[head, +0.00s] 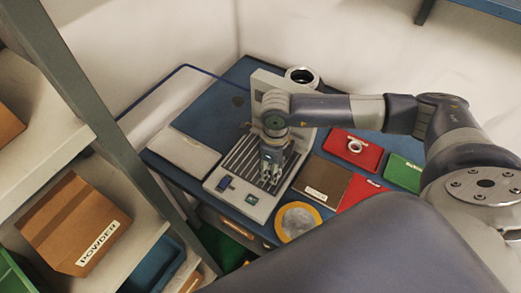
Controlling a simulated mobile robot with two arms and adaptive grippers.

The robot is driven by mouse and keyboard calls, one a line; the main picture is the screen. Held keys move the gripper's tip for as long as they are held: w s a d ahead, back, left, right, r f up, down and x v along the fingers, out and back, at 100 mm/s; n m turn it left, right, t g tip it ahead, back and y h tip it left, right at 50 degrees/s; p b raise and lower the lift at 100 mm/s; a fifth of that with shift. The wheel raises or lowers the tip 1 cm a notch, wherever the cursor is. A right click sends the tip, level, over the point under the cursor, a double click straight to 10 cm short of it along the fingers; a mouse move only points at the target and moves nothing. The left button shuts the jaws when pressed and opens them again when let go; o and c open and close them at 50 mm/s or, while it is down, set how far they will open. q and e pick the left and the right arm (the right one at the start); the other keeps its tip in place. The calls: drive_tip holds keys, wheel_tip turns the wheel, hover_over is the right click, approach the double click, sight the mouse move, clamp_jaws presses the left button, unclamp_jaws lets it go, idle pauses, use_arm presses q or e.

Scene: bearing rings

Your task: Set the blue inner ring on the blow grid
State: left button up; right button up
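The blow grid (238,160) is a light grey device with dark slats on the blue table, with a small control panel at its front. My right gripper (270,181) points down over the right part of its slats. Its fingers are too small to tell whether they are open or shut, or whether they hold or touch anything. I cannot make out a blue inner ring; it may be hidden by the gripper. A silver ring (355,146) lies on a red mat (368,157). My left gripper is not in view.
A larger metal ring (301,76) is behind the grid. A grey pad (183,153) lies left. Right are a brown mat (322,182), another red mat (356,193) and a green mat (404,173). A yellow-rimmed round dish (297,222) is in front. Shelves with a cardboard box (72,222) stand left.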

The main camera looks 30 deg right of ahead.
drive_tip(key=w, duration=0.2)
drive_tip(key=w+p, duration=0.1)
drive_tip(key=w, duration=0.1)
drive_tip(key=w+p, duration=0.1)
drive_tip(key=w, duration=0.2)
drive_tip(key=shift+d+f, duration=0.2)
drive_tip(key=shift+f, duration=0.05)
drive_tip(key=shift+w+f, duration=0.15)
drive_tip(key=shift+w, duration=0.4)
drive_tip(key=shift+f+p, duration=1)
drive_tip(key=shift+f, duration=0.7)
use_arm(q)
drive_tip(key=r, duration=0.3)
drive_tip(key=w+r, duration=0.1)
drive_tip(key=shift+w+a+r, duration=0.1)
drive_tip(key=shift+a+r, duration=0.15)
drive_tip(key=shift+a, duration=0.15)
use_arm(e)
drive_tip(key=shift+f, duration=0.1)
drive_tip(key=shift+f+b, duration=0.2)
drive_tip(key=shift+b, duration=0.1)
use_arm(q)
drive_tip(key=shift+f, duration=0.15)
use_arm(e)
drive_tip(key=o, duration=1.1)
drive_tip(key=shift+r, duration=0.1)
